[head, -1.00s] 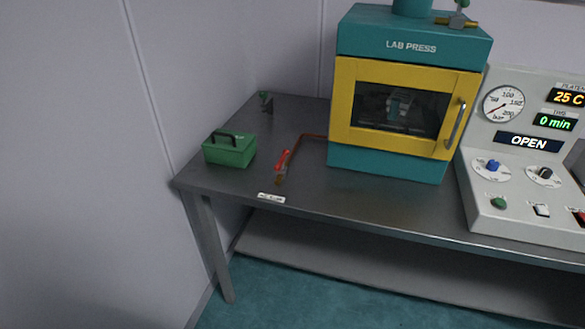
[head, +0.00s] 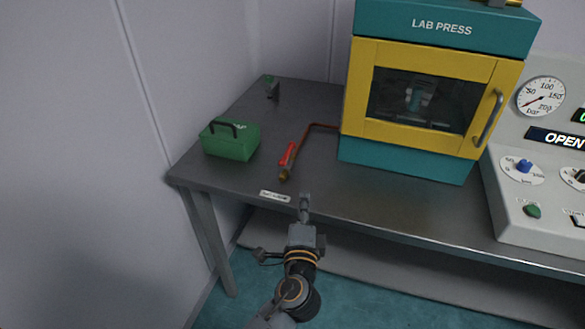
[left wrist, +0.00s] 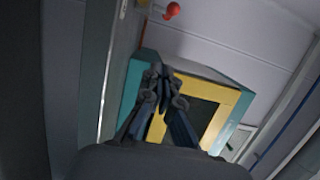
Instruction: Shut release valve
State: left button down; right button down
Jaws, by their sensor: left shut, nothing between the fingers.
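The release valve (head: 284,174) is a small brass fitting with a red lever (head: 289,154), at the end of a copper pipe on the table, left of the press. The lever looks roughly in line with the last stretch of pipe. My left gripper (head: 305,198) is at the table's front edge, below and right of the valve and apart from it. Its fingers (left wrist: 163,75) are together and empty in the left wrist view. A red rounded end (left wrist: 172,10) shows at the top there; I cannot tell for sure whether it belongs to the lever. My right gripper is not seen.
The teal and yellow lab press (head: 352,140) stands right of the pipe. A green box (head: 230,145) with a dark handle sits left of the valve. A white label (head: 275,196) lies at the front edge. A control panel (head: 510,215) stands at the right.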

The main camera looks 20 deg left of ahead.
pick_arm(q)
jog(key=p, duration=0.2)
send_near(288, 157)
jog(key=w+d, duration=0.1)
jog(key=w, duration=0.1)
jog(key=w+d, duration=0.3)
jog(key=shift+w+f, duration=0.15)
jog(key=shift+w, duration=0.15)
jog(key=a+p, duration=0.1)
jog(key=a, duration=0.3)
jog(key=shift+w+a+f, duration=0.1)
jog(key=shift+f, duration=0.05)
